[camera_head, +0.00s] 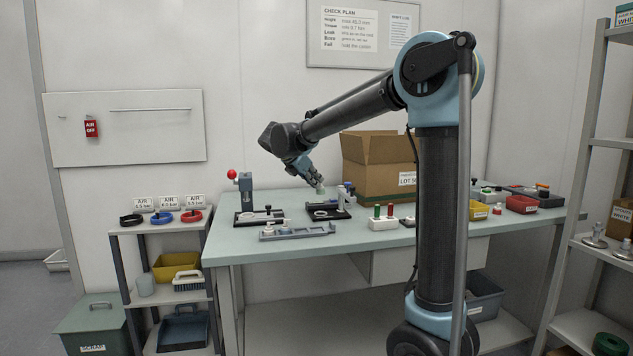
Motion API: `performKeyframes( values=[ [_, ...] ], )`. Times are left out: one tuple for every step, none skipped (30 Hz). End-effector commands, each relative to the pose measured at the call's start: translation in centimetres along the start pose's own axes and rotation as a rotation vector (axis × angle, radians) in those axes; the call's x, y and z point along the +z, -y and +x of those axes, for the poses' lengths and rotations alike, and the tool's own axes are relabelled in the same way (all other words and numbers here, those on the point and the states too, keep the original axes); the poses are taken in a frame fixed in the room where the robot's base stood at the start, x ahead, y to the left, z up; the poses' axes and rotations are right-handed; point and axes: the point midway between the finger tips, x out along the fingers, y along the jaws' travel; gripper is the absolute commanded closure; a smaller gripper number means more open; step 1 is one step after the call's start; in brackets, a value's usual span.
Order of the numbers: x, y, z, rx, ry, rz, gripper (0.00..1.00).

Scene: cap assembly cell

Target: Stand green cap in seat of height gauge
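My gripper (313,180) points down over the back middle of the workbench. A small pale green piece, seemingly the green cap (320,188), shows at its fingertips, and the fingers appear closed on it. Below it stands a dark fixture with an upright post and a pale ring-shaped seat, seemingly the height gauge (326,213). The cap appears above this fixture and apart from the seat, though the exact gap cannot be told from this far view. The fingers are small and partly hidden by the gripper body.
A press with a red knob (243,195) stands left on the workbench (255,248), with a grey rail fixture (300,230) in front. A cardboard box (378,165) stands behind right.

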Motion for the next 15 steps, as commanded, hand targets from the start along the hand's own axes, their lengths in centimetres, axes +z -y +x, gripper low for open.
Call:
performKeyframes(
  values=[
    [-0.1, 0.0, 0.2, 0.0, 0.0, 0.0, 1.0],
    [-0.2, 0.0, 0.3, -0.001, 0.0, 0.001, 1.0],
    [-0.4, 0.1, 0.6, -0.002, 0.0, 0.002, 1.0],
    [-0.5, 0.1, 0.8, -0.002, 0.0, 0.002, 1.0],
    [-0.7, 0.2, 1.0, -0.003, 0.0, 0.003, 1.0],
    [-0.9, 0.2, 1.3, -0.003, 0.0, 0.003, 1.0],
    [-1.0, 0.3, 1.5, -0.004, 0.0, 0.004, 1.0],
    [-1.2, 0.3, 1.7, -0.004, 0.0, 0.004, 1.0],
    [-1.5, 0.4, 2.0, -0.005, 0.0, 0.004, 1.0],
    [-1.7, 0.4, 2.2, -0.005, 0.0, 0.005, 1.0],
    [-1.9, 0.5, 2.4, -0.005, 0.0, 0.005, 1.0],
    [-2.1, 0.5, 2.7, -0.006, 0.0, 0.005, 1.0],
    [-2.4, 0.6, 2.9, -0.006, 0.0, 0.006, 1.0],
    [-2.6, 0.6, 3.1, -0.006, 0.0, 0.006, 1.0],
    [-2.8, 0.6, 3.4, -0.006, 0.0, 0.006, 1.0]
  ],
)
